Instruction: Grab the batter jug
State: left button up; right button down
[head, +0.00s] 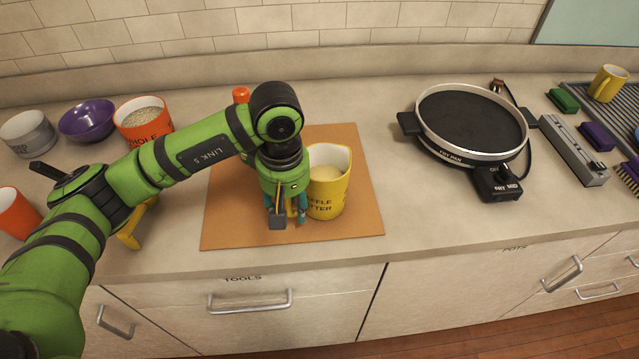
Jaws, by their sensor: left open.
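The batter jug (328,188) is a yellow jug with pale batter inside and dark lettering on its front. It stands upright on a brown board (355,222) on the counter. My left gripper (288,220) points down just left of the jug, close beside it, with its fingers low near the board. It is open, and I see nothing between its fingers. Whether a finger touches the jug I cannot tell. The jug's left side and any handle there are hidden behind the gripper. My right gripper is not in view.
A round electric pan (470,125) with a control box (497,183) stands right of the board. At the left are an orange container (143,120), a purple bowl (88,120) and a grey container (28,133). A yellow mug (607,83) sits far right. Counter between board and pan is clear.

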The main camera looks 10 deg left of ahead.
pick_arm(q)
grip_shut()
jog(key=shift+w, duration=0.1)
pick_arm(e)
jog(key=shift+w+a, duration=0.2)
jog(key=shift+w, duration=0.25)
pick_arm(q)
jog(key=shift+r, duration=0.1)
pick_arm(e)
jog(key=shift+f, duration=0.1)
